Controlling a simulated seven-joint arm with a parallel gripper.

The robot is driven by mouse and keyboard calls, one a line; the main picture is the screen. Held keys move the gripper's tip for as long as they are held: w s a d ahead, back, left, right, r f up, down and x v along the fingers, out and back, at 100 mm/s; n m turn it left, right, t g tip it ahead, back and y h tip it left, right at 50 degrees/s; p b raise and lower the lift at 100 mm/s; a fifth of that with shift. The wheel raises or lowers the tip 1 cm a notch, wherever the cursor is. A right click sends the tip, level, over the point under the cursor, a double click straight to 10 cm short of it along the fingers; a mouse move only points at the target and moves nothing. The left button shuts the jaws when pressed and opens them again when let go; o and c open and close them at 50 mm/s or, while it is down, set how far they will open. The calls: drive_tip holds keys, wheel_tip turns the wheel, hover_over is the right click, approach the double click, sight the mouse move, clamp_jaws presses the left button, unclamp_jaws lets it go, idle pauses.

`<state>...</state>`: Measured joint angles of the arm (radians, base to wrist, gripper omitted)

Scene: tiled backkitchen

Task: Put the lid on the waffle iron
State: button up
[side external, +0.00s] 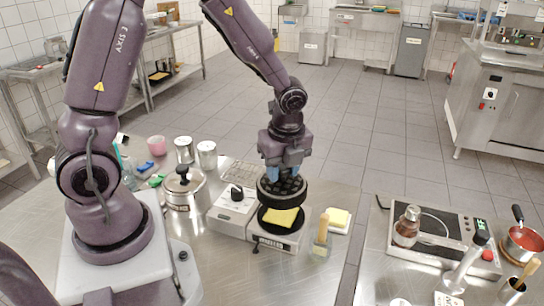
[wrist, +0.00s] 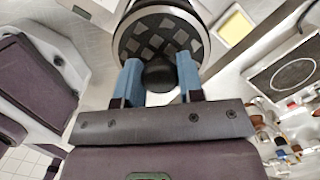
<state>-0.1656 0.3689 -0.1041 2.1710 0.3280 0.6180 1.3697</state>
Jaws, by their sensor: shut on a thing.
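The lid (side external: 282,193) is a round dark disc with a raised block pattern on top. My gripper (side external: 283,175) is shut on its black knob; in the wrist view the knob (wrist: 158,76) sits between the blue fingers, with the lid's patterned top (wrist: 162,38) beyond. The waffle iron (side external: 272,240) stands on the steel table, with a round black plate and a yellow square piece (side external: 280,217) on it. The lid is above the rear of the plate, apparently roughly level, and the yellow piece shows in front. Whether the lid touches the plate is hard to tell.
A box with a black knob (side external: 232,208) stands directly left of the iron, and a lidded pot (side external: 184,190) farther left. The front table is clear.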

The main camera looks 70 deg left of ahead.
drive_tip(key=shift+f, duration=3.1)
drive_tip(key=shift+f, duration=0.15)
drive_tip(key=o, duration=1.6)
drive_tip(key=shift+r, duration=3.5)
drive_tip(key=shift+c, duration=0.2)
clamp_jaws()
